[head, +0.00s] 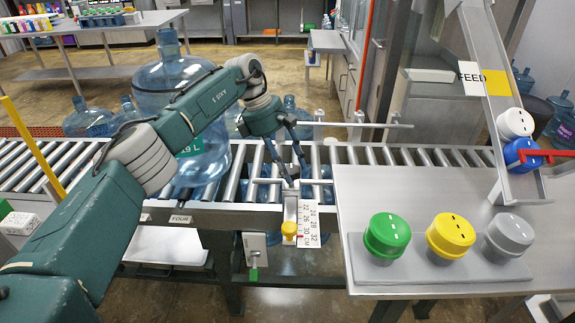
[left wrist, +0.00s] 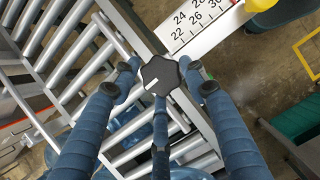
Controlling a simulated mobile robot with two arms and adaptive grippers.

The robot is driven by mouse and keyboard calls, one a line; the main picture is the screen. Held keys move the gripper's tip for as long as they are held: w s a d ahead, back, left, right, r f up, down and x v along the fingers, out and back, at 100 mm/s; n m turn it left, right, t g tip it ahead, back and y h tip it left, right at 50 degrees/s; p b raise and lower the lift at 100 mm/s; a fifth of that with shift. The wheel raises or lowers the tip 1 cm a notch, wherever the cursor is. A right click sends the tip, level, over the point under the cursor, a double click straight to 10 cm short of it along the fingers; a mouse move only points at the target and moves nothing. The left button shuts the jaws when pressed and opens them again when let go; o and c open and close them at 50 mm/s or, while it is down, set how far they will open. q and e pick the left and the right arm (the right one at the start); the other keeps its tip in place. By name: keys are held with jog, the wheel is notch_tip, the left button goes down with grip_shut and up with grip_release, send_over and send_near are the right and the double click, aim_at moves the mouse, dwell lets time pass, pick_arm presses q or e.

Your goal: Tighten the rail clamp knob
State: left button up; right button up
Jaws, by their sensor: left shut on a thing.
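My left gripper (head: 291,172) reaches down over the conveyor's front rail in the head view, its blue fingers beside the ruler bracket. In the left wrist view the black lobed rail clamp knob (left wrist: 160,75), with a white mark on top, sits between the fingertips of the left gripper (left wrist: 160,84). The fingers are closed around it. My right gripper is out of view.
A large blue water jug (head: 178,85) stands on the roller conveyor (head: 240,172) to the left. To the right, a metal table (head: 400,187) holds green, yellow and grey buttons. A sloped feed chute (head: 486,95) stands behind.

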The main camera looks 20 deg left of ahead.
pick_arm(q)
jog(key=shift+w+d+r+m, duration=0.1)
jog(key=shift+d+r+m, duration=0.2)
jog(key=shift+d+r, duration=0.05)
jog(key=o, duration=0.8)
jog(key=shift+o, duration=1.4)
jog(key=shift+d, duration=0.15)
jog(key=shift+f, duration=0.1)
